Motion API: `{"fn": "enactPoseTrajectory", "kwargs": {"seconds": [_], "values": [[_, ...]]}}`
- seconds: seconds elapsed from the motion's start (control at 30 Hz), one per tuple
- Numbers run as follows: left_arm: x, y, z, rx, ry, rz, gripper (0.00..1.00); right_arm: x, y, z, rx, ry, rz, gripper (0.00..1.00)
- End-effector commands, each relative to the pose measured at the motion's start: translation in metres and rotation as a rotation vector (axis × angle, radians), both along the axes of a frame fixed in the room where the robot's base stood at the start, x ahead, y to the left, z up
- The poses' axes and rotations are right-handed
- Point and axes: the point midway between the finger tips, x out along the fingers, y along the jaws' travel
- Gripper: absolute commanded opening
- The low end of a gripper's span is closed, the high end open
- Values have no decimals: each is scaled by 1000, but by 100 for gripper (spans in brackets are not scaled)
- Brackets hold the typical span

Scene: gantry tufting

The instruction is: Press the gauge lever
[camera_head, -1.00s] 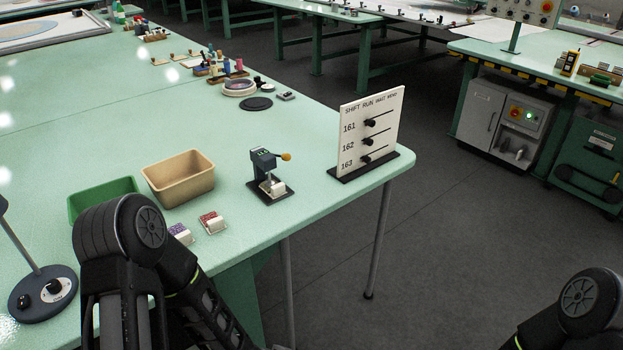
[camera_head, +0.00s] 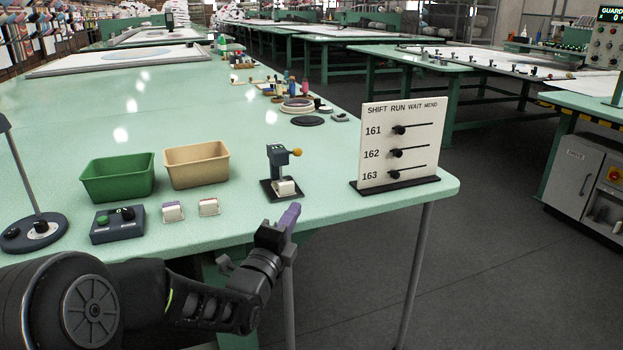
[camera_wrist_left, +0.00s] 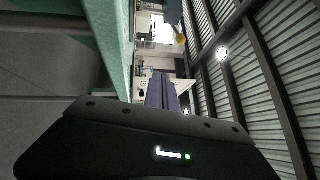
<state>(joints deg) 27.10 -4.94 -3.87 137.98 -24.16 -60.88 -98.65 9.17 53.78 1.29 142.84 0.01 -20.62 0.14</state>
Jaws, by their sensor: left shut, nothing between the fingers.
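The gauge (camera_head: 279,172) is a small dark stand on a black base near the table's front edge. Its lever ends in a yellow-orange knob (camera_head: 297,152) pointing right. A whitish block (camera_head: 286,187) sits at the foot of the stand. My left gripper (camera_head: 291,213) has purple fingers, shut and empty, just in front of and below the gauge at the table edge, apart from the lever. In the left wrist view the shut fingers (camera_wrist_left: 161,92) point forward, with the yellow knob (camera_wrist_left: 181,39) beyond them. My right gripper is not in view.
A board with sliders (camera_head: 400,143) stands right of the gauge. Left are a tan bin (camera_head: 196,166), a green bin (camera_head: 117,178), a button box (camera_head: 117,224), two small blocks (camera_head: 173,211) and a lamp base (camera_head: 36,232). Open floor lies beyond the front edge.

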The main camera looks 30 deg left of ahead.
Motion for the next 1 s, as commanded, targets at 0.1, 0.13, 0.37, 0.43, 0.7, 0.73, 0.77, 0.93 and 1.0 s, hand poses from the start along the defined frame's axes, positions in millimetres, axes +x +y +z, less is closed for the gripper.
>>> {"fn": "enactPoseTrajectory", "kwargs": {"seconds": [0.1, 0.13, 0.37, 0.43, 0.7, 0.73, 0.77, 0.93, 1.0], "values": [[-9, 8, 13, 92, -37, 28, 0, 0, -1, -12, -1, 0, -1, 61], [-10, 9, 16, 107, -43, 33, 0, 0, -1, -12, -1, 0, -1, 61], [-12, 10, 21, 126, -50, 39, 0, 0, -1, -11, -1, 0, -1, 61], [-12, 9, 21, 126, -49, 39, 0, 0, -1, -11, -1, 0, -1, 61], [-3, 11, 22, 124, -47, 37, 0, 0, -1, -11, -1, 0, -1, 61], [-1, 12, 23, 124, -48, 37, 0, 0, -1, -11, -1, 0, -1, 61], [2, 13, 25, 124, -48, 38, 0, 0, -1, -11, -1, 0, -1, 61], [27, 19, 31, 123, -48, 36, 0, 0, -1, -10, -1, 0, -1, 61], [40, 22, 34, 122, -48, 36, 0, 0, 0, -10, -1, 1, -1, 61]]}}
